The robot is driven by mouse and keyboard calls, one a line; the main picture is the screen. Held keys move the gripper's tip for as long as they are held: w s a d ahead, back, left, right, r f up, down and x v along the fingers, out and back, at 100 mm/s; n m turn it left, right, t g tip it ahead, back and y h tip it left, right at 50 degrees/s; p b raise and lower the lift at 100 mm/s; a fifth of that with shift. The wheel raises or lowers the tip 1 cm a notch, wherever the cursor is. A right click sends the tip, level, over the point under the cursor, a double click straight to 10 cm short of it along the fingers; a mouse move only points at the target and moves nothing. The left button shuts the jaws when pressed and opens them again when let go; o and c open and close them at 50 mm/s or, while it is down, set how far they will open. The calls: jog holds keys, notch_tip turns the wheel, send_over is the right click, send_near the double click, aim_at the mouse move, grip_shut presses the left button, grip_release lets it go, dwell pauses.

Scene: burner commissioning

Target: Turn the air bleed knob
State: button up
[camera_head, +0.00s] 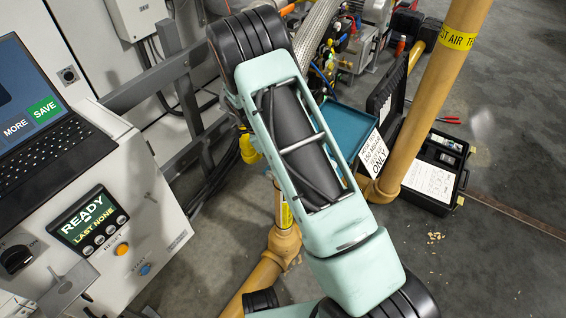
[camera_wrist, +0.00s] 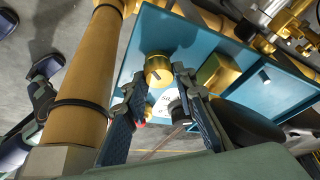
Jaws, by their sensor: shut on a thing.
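A round brass knob (camera_wrist: 158,70) with a dark slot-like mark sits on a teal panel (camera_wrist: 150,28) in the wrist view. I take it for the air bleed knob. My gripper (camera_wrist: 158,78) reaches up from below with one finger on each side of the knob, shut on it. From this angle I cannot tell how the knob is turned. In the head view my arm covers the gripper and the knob. Part of a teal surface (camera_head: 338,125) shows there beside my arm.
A brass block (camera_wrist: 215,74) stands right of the knob. A thick yellow pipe (camera_wrist: 82,95) runs close on the left. In the head view, a control cabinet with a "READY" display (camera_head: 90,215) stands left, and an open black case (camera_head: 435,175) lies on the floor at right.

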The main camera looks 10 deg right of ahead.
jog(key=shift+n+t, duration=0.3)
jog(key=shift+n, duration=0.3)
jog(key=o, duration=0.9)
jog(key=shift+c, duration=0.2)
jog(key=v, duration=1.2)
